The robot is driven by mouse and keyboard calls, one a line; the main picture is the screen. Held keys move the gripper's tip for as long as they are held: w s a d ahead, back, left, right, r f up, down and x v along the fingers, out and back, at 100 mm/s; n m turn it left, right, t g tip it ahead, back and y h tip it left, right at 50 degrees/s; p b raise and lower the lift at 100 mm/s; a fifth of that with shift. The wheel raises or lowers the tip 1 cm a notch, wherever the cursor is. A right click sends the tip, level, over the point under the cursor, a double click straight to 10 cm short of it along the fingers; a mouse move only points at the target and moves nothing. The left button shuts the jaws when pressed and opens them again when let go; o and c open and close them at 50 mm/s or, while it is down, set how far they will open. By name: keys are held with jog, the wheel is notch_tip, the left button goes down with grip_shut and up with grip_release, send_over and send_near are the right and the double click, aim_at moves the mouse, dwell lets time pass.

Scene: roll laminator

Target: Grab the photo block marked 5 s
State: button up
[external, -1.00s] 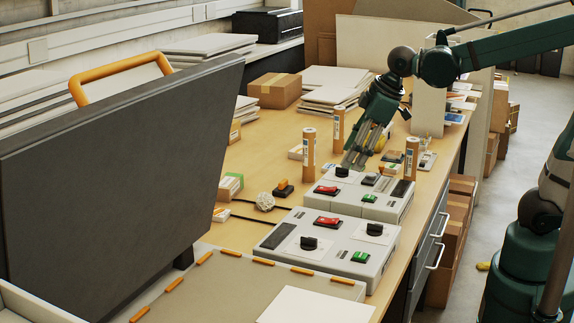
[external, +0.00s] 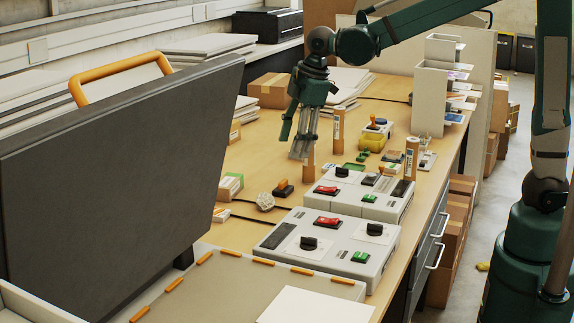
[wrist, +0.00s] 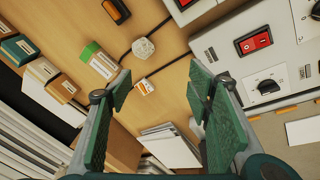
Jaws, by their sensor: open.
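No "5 s" marking is legible, so I cannot tell which item is the photo block. Small candidates are a white-and-orange block (wrist: 144,86) and a green-and-white block (wrist: 98,60) on the table in the wrist view. In the external view they are the small block (external: 221,214) and the green-topped block (external: 230,186), left of the control boxes.
Two control boxes (external: 328,246) (external: 358,190) with switches and knobs stand at the right. A large dark panel (external: 120,180) rises at the left.

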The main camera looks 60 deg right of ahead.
jog(key=w+a+f+n+g+p, duration=0.1)
jog(key=w+a+f+n+p, duration=0.15)
jog(key=w, duration=0.35)
jog(key=w+a+f+n+g+p, duration=0.1)
jog(key=w+a+f+n+p, duration=0.15)
jog(key=w, duration=0.45)
jog(key=n+g+p, duration=0.1)
jog(key=n+p, duration=0.2)
jog(key=p, duration=0.2)
send_over(219, 212)
jog(key=shift+w+f, duration=0.2)
jog(key=shift+f, duration=4.1)
jog(key=shift+f, duration=0.1)
jog(key=shift+f, duration=1.2)
jog(key=shift+f, duration=0.1)
jog(key=shift+s+d+f, duration=0.1)
jog(key=shift+s+f, duration=0.05)
jog(key=shift+f, duration=2.35)
